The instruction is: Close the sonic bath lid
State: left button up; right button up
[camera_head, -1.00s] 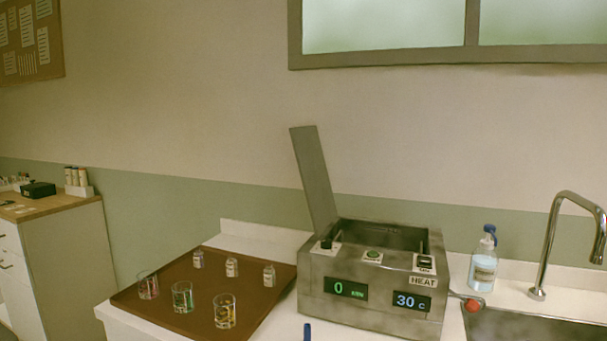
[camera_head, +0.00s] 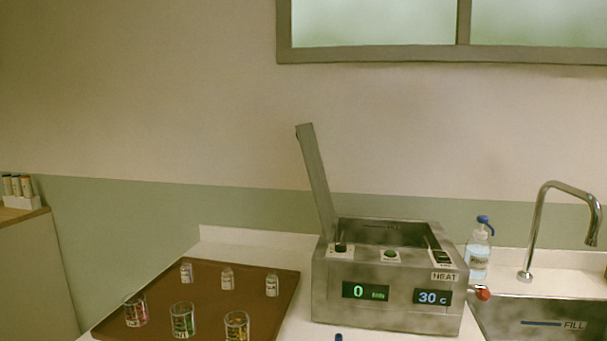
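The sonic bath (camera_head: 388,284) is a grey metal box on the white counter, with a green 0 display and a blue 30 C display on its front. Its lid (camera_head: 316,180) stands open, raised and leaning slightly left from the left end of the box. The bath's opening is uncovered at the top. Neither of my grippers shows in the head view.
A brown tray (camera_head: 205,291) left of the bath holds several small bottles and glass beakers (camera_head: 182,319). A bottle with a blue top (camera_head: 479,254) stands right of the bath, by the sink (camera_head: 545,318) and its curved tap (camera_head: 536,232). A blue-tipped object (camera_head: 339,337) shows at the bottom edge.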

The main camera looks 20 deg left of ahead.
aim_at(305, 135)
jog(key=j, duration=0.6)
jog(key=k+j+z, duration=0.1)
jog(key=j, duration=0.45)
jog(key=k+j, duration=0.1)
jog(key=j, duration=0.5)
